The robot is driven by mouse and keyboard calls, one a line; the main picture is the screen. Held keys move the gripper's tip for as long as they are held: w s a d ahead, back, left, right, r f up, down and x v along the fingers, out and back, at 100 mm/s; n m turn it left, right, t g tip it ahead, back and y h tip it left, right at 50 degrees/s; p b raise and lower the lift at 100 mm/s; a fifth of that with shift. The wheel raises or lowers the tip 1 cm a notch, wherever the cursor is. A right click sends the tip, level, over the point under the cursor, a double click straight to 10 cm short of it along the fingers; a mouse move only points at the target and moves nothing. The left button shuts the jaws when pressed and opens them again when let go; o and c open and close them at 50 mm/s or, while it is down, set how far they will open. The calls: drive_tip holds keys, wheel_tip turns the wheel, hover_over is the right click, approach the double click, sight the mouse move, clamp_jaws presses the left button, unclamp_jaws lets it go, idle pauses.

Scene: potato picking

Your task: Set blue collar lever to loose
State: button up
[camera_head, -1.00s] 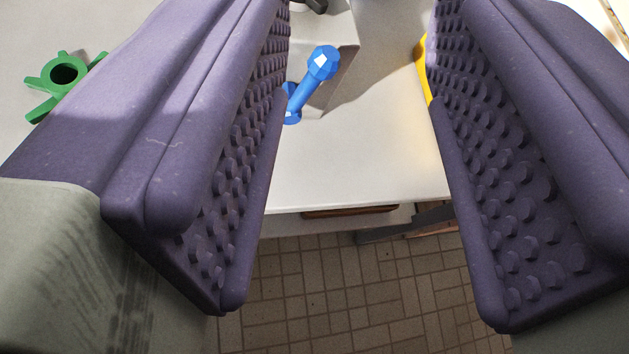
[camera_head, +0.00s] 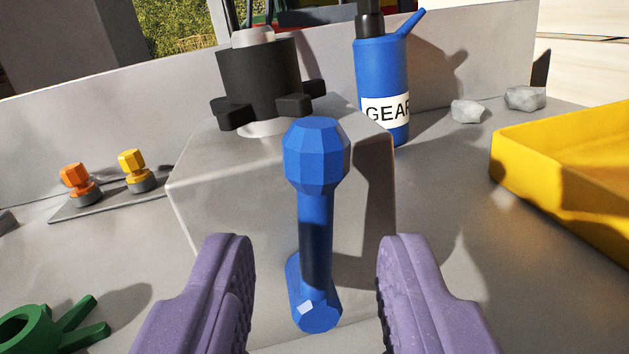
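The blue lever (camera_head: 315,225) is mounted on the front of a grey block (camera_head: 215,190). Its faceted knob points up and its round hub is at the bottom. A black collar (camera_head: 260,80) with stubby lugs sits on top of the block, behind the knob. My gripper (camera_head: 315,260) is open, with one purple padded finger on each side of the lever's lower part. A clear gap shows between the lever and each finger, so nothing is held. Any marking for loose is not visible.
A blue bottle (camera_head: 382,85) labelled GEAR stands behind the block. A yellow tray (camera_head: 560,185) is at right, with grey stones (camera_head: 467,111) behind it. Orange (camera_head: 75,178) and yellow (camera_head: 132,163) knobs are at left. A green lobed part (camera_head: 40,325) lies at lower left.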

sight(312, 231)
drive_tip(key=shift+w+d, duration=0.15)
drive_tip(key=shift+w, duration=1.1)
clamp_jaws()
drive_tip(key=shift+a+f+n+b, duration=0.3)
drive_tip(key=shift+n+b, duration=0.4)
drive_tip(key=shift+b, duration=0.5)
drive_tip(key=shift+a+r, duration=0.1)
drive_tip(key=shift+r, duration=0.2)
unclamp_jaws()
